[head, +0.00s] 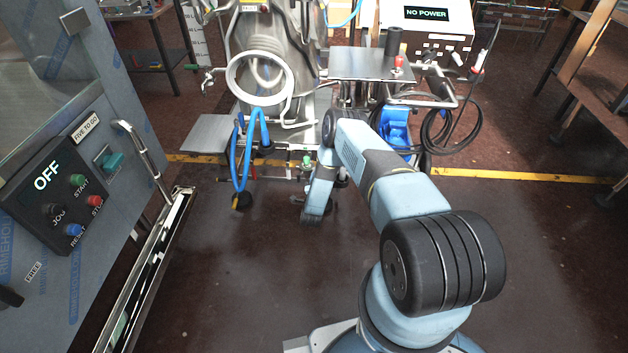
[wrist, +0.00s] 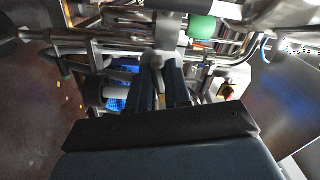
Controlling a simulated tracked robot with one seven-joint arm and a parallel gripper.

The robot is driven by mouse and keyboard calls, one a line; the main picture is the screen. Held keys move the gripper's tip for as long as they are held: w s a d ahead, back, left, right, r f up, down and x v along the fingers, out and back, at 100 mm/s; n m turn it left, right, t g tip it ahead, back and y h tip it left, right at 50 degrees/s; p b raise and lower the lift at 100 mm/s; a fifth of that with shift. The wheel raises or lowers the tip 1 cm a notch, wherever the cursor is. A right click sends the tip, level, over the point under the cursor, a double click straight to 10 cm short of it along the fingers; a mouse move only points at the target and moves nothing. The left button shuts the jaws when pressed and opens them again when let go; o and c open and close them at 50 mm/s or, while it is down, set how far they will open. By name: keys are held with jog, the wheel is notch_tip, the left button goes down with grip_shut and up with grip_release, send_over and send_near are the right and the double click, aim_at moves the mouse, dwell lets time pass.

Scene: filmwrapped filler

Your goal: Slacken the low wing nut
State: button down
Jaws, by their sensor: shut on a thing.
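In the wrist view, my gripper (wrist: 160,72) reaches in among the steel pipes of the machine. Its two dark fingers are shut on a small silver metal piece (wrist: 157,60), which looks like the low wing nut. Its wings are small and partly hidden by the fingertips, so I cannot tell how far it is turned. A pale metal post or bracket (wrist: 167,30) stands just beyond it. In the head view, my arm reaches down to the front foot of the filler (head: 275,60), and the gripper and wing nut are not clearly visible there.
A green knob (wrist: 201,28) sits close by, right of the fingertips. Steel pipes cross close around the gripper. Blue hoses (head: 240,165) hang left of the arm. A cabinet with an OFF panel (head: 55,195) stands at left. Open floor (head: 260,290) lies in front.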

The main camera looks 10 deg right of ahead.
jog(key=n, duration=0.7)
jog(key=d+n, duration=0.1)
jog(key=n, duration=0.2)
jog(key=shift+w+n, duration=0.15)
jog(key=shift+n, duration=0.75)
jog(key=shift+w, duration=0.1)
jog(key=c, duration=1.1)
grip_release()
jog(key=shift+o, duration=0.2)
jog(key=shift+a, duration=0.15)
jog(key=shift+s+a+f, duration=0.1)
jog(key=shift+s+f, duration=0.05)
jog(key=shift+s, duration=0.05)
jog(key=v, duration=1.3)
jog(key=shift+s, duration=0.3)
